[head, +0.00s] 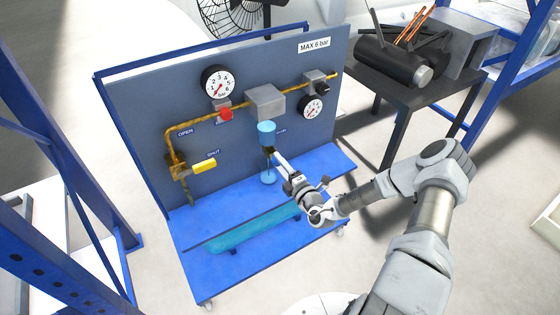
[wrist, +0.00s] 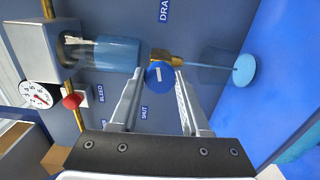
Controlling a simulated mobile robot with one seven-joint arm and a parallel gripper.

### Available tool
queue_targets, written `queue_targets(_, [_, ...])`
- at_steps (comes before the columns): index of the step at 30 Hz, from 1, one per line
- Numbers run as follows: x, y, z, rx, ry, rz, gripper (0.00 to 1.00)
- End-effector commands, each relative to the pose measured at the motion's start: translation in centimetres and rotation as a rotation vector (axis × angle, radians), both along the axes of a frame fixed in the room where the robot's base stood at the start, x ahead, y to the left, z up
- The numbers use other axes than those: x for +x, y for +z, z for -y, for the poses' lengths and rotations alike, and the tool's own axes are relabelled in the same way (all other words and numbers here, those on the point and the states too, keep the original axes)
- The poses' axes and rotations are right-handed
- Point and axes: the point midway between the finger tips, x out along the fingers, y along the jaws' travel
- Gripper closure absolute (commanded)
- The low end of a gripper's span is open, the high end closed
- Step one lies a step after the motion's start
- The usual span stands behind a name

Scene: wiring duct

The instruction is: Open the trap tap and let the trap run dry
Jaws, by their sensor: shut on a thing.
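The trap is a clear bowl (wrist: 103,52) under a grey block, with blue liquid in it and a clearer part at its top. It also shows in the head view (head: 266,134). A brass tap with a round blue knob (wrist: 159,74) with a white mark sits at the bowl's lower end. My gripper (wrist: 160,82) is shut on the knob, one finger on each side. A thin pale stream (wrist: 215,68) runs from the tap to a light blue disc (wrist: 238,70) on the blue tray. My gripper also shows in the head view (head: 272,152).
The upright panel carries gauges (head: 217,83), a red button (head: 226,114), brass pipe and a yellow lever (head: 204,166). A dark table (head: 405,85) with black parts stands at the right, with blue frames at both sides.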

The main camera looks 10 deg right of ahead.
Motion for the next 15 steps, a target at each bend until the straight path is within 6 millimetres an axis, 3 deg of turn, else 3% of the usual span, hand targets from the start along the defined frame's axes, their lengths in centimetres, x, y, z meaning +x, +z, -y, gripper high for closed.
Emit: queue_targets(15, [-0.07,-0.09,-0.06,0.077,0.002,-0.027,1.0])
